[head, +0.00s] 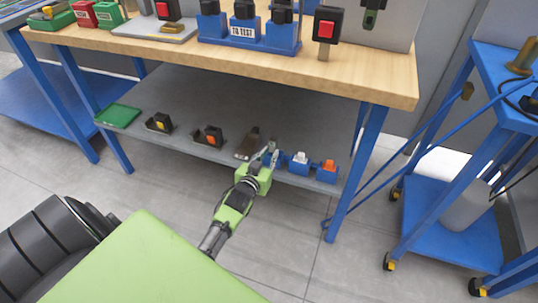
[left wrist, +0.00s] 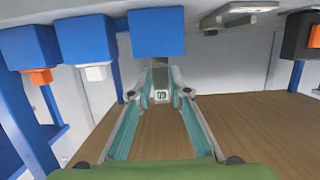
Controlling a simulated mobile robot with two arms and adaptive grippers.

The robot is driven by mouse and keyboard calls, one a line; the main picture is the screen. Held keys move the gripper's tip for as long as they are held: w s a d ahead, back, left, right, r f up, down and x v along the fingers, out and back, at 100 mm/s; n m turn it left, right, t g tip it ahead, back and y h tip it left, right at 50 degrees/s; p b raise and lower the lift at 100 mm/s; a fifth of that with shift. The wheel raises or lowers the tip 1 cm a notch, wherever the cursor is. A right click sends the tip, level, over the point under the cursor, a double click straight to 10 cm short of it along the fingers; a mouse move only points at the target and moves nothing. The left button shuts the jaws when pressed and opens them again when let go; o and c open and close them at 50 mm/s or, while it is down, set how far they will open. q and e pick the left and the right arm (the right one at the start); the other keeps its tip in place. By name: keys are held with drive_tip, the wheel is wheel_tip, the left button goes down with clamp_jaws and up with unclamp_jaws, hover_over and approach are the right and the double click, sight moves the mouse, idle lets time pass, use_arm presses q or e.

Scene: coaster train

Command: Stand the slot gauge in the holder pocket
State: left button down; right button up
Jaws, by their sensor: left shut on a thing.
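My left gripper (head: 270,152) is at the front edge of the lower shelf, by a blue holder that it partly hides. In the left wrist view my left gripper (left wrist: 160,92) is shut on a small pale grey piece with a green-marked label, apparently the slot gauge (left wrist: 161,76). That view looks upside down. The blue holder (left wrist: 157,33) lines up with the held piece; its pocket opening is hidden, so I cannot tell whether the piece is above it or inside. Next to it stand a blue holder with a white insert (head: 299,164) and one with an orange insert (head: 327,174).
The lower shelf (head: 190,95) also carries a brown-grey item (head: 249,142), two dark holders with orange (head: 208,136) and yellow (head: 159,123) parts, and a green board (head: 117,115). The wooden bench top (head: 230,62) overhangs the shelf. A blue table leg (head: 357,170) stands at right.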

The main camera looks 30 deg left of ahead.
use_arm(q)
drive_tip(key=shift+r, duration=0.1)
drive_tip(key=c, duration=1.8)
unclamp_jaws()
drive_tip(key=shift+s+f, duration=0.1)
drive_tip(key=shift+f, duration=0.1)
drive_tip(key=v, duration=1.2)
drive_tip(key=shift+r, duration=0.2)
